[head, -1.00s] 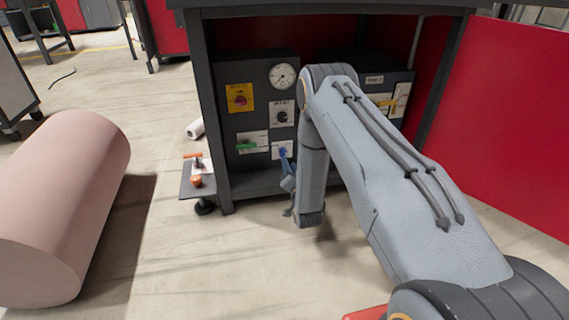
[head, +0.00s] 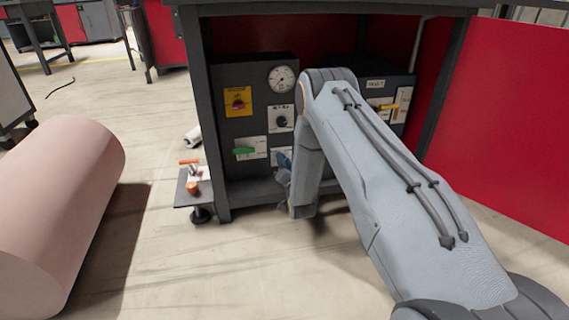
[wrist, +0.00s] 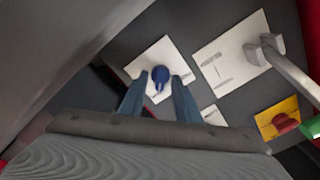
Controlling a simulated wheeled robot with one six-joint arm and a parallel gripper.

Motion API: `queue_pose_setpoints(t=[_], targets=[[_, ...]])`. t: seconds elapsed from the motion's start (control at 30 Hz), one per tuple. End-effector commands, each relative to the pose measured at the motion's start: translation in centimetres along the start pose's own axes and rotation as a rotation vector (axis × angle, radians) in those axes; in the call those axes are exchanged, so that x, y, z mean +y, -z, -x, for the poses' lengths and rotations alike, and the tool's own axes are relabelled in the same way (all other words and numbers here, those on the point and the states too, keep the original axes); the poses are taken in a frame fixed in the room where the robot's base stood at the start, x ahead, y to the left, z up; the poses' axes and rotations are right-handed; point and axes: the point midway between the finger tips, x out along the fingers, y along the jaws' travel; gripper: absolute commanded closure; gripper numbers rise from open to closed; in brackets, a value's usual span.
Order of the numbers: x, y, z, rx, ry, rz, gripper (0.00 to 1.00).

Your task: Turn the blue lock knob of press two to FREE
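The blue lock knob (wrist: 161,74) sits on a white plate (wrist: 140,65) on the dark panel in the wrist view, its narrow pointer toward the bottom of that picture. My gripper (wrist: 160,80) is open, with one blue finger on each side of the knob in that view. I cannot tell whether the fingers touch it. In the head view my gripper (head: 284,160) is at the lower right of the left dark panel (head: 258,72), in front of a white plate. My gripper and arm hide the knob there. The plate's lettering is too small to read.
The panel also bears a green-handled lever (head: 244,151), a yellow plate (head: 238,102) with a red knob, a black dial (head: 282,122) and a gauge (head: 282,78). A second box (head: 376,84) with a yellow handle is right. Dark bench posts frame the panels; a small stand (head: 194,187) is left.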

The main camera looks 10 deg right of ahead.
Motion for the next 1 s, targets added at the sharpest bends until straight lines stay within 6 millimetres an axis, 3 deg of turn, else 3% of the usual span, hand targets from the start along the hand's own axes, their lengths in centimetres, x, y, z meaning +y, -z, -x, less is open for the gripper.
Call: queue_pose_setpoints(t=[0.07, 0.23, 0.67, 1.0], targets=[[-0.01, 0.02, 0.01, 0.0, 0.0, 0.0, 0.72], [-0.01, 0.02, 0.02, 0.0, 0.0, 0.0, 0.98], [-0.17, 0.12, 0.07, 0.0, 0.0, 0.094, 0.98], [-0.39, 0.14, 0.13, 0.0, 0.0, 0.374, 0.98]])
